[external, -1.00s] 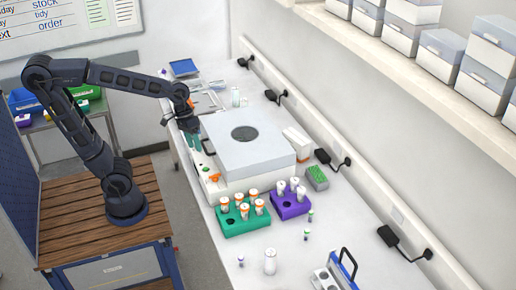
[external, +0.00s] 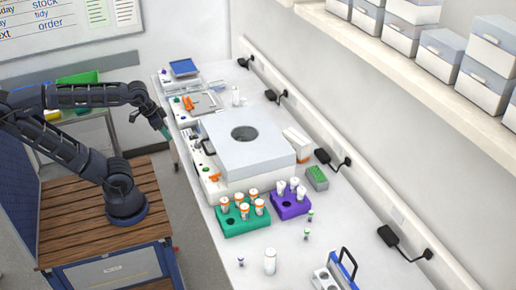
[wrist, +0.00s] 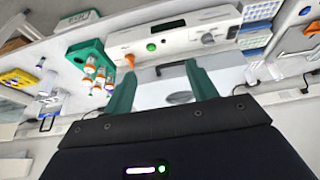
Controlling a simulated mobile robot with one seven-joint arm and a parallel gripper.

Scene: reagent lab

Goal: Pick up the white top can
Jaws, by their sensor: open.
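A white can (external: 270,262) stands upright on the bench near the front, below the green and purple tube racks in the external view. My gripper (external: 164,130) is at the left edge of the bench, apart from both and empty. In the wrist view its teal fingers (wrist: 160,72) are spread apart, with the grey-white machine beyond them. I cannot pick out either white container clearly in the wrist view.
The boxy machine (external: 235,158) fills the middle of the bench. The green rack (external: 238,228) with orange-capped tubes and the purple rack (external: 290,209) stand before it. Small vials stand around; the bench left of the white can is mostly clear.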

